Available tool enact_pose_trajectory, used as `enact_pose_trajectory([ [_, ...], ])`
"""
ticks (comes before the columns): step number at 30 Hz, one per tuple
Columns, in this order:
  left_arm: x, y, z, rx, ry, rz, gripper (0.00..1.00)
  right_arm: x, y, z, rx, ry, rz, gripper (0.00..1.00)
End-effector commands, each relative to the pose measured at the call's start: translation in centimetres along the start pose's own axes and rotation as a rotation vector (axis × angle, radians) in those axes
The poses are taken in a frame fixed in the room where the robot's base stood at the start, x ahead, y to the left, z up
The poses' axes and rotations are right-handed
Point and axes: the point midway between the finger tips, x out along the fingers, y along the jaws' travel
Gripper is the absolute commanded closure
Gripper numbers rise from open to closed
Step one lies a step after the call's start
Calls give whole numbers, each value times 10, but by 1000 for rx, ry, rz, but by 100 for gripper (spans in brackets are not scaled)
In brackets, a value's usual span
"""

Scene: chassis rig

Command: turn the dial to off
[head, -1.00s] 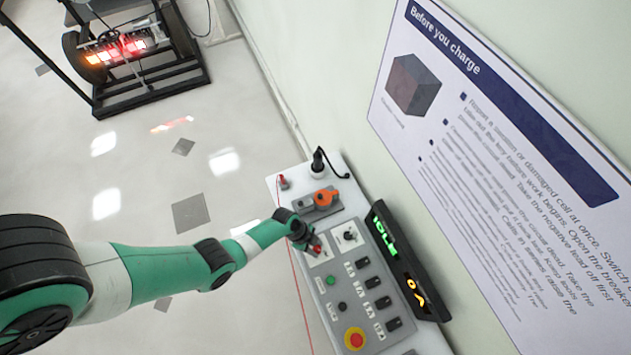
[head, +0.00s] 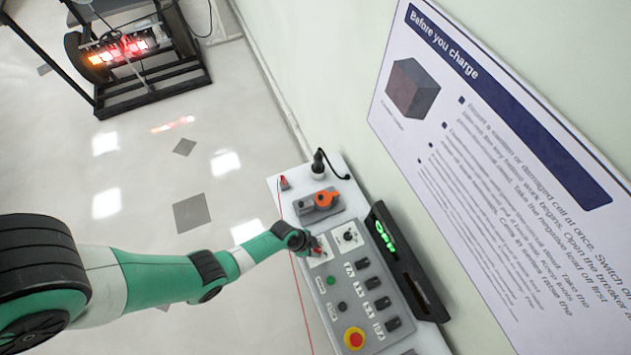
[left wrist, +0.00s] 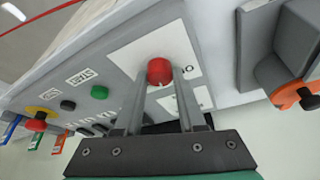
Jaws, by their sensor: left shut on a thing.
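The dial is a red knob (left wrist: 160,71) on a white labelled plate (left wrist: 135,50) of the grey control panel (head: 335,268). My left gripper (head: 315,248) reaches it from the left in the head view and covers most of it. In the left wrist view the two fingers of the left gripper (left wrist: 161,84) are closed on either side of the knob. Lettering shows on the plate beside the fingers, but the knob's pointer direction cannot be made out. My right gripper is in neither view.
A wall poster (head: 480,110) stands behind.

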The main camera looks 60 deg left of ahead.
Motion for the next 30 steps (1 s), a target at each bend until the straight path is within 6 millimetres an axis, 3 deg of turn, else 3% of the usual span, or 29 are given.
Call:
enact_pose_trajectory([
  [14, 0, 4, -1, -408, 0, -173, 100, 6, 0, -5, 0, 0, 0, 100],
  [30, 4, 6, -2, -864, 1, -360, 100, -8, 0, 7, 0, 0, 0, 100],
])
